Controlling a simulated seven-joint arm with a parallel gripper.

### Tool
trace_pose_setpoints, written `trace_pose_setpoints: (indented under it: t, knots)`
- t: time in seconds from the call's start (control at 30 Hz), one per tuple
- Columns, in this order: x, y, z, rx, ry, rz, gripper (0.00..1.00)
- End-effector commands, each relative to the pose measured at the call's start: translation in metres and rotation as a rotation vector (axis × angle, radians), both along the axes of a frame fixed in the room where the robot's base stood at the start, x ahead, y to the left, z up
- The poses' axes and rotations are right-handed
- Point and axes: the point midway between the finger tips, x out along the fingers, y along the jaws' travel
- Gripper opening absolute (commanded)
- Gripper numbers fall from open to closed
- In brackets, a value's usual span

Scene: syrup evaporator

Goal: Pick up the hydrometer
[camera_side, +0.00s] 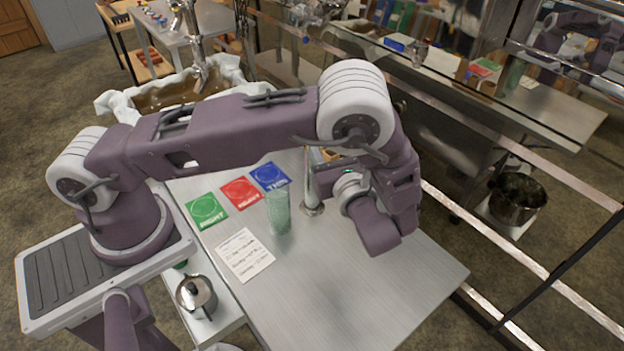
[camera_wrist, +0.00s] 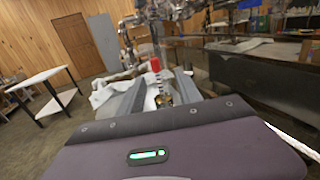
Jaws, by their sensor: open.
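I cannot make out the hydrometer for sure. In the wrist view, a small object with a red top (camera_wrist: 155,64) shows between the fingers of my gripper (camera_wrist: 157,88), with a gold-coloured piece (camera_wrist: 163,98) below it. I cannot tell whether these belong to one thing or lie behind the fingers. My gripper is open, its fingers pointing away across the table. In the side view my wrist hides most of the gripper. A slender upright metal cylinder (camera_side: 311,186) on a round foot stands on the steel table (camera_side: 350,300), just left of my wrist.
A greenish clear glass (camera_side: 278,213) stands left of the cylinder. Green (camera_side: 206,210), red (camera_side: 240,192) and blue (camera_side: 270,177) cards and a written sheet (camera_side: 245,255) lie nearby. A metal pot (camera_side: 196,296) sits at the lower left. The table's front right is clear.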

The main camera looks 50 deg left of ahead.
Motion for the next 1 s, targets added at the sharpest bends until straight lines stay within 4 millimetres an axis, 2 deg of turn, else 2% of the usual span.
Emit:
trace_pose_setpoints:
  t: [0.17,0.4,0.67,0.87,0.9,1.0]
  knots:
    - [0.007,0.021,0.001,0.006,0.003,-0.003,0.41]
    - [0.016,0.062,0.008,0.005,0.002,-0.001,0.41]
    - [0.019,0.068,0.008,0.003,0.002,-0.002,0.41]
    - [0.018,0.068,0.007,0.003,0.002,-0.002,0.04]
    - [0.018,0.068,0.007,0.003,0.002,-0.002,0.00]
    - [0.018,0.068,0.008,0.003,0.002,-0.002,0.00]
